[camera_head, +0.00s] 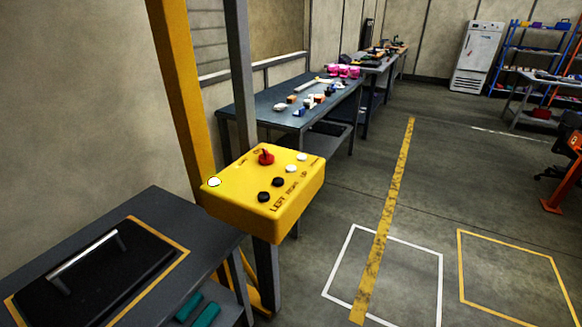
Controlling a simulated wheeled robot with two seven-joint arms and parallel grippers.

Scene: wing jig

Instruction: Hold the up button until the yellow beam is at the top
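A yellow control box (240,207) is mounted by a grey post. Its top has a red knob (266,158), two black buttons (271,189), two white buttons (297,163) and a pale round button or lamp (214,182) at the left corner. Printed labels along the edge include LEFT, RIGHT and UP. The UP label appears nearest the closer white button (291,169). A tall yellow upright (182,90) stands behind the box and runs out of the top of the view. I cannot tell whether it is the task's beam. Neither gripper is in view.
A dark table (215,243) with a handled black panel (100,270) stands at the lower left. A workbench (262,107) with small parts runs behind the box. The floor to the right is open, with a yellow stripe (390,210) and marked squares.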

